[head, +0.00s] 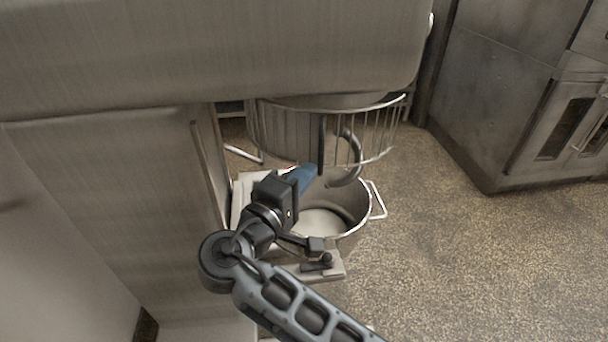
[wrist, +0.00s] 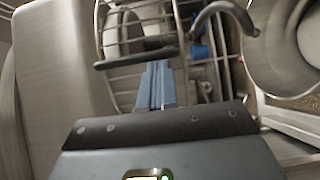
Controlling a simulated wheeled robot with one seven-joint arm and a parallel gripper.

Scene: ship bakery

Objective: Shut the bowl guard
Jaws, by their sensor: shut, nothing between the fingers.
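The bowl guard (head: 284,132) is a wire cage ringing the underside of the mixer head. Its bars look denser on the left, and there is a gap beside a dark upright handle (head: 322,140). In the wrist view the guard's bars (wrist: 172,20) fill the top middle, with the dark handle (wrist: 137,59) crossing them. My gripper (head: 309,172) has blue fingers, shut and empty, just below the handle in the head view. In the wrist view the fingertips (wrist: 158,66) are beside the handle's right part; I cannot tell whether they touch it.
The grey dough hook (head: 354,160) hangs right of my fingers, over the steel bowl (head: 362,205) with its side handle (head: 378,200). The mixer head (head: 210,50) overhangs from above and its column (head: 150,190) stands left. An oven (head: 520,95) stands right; the floor between is clear.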

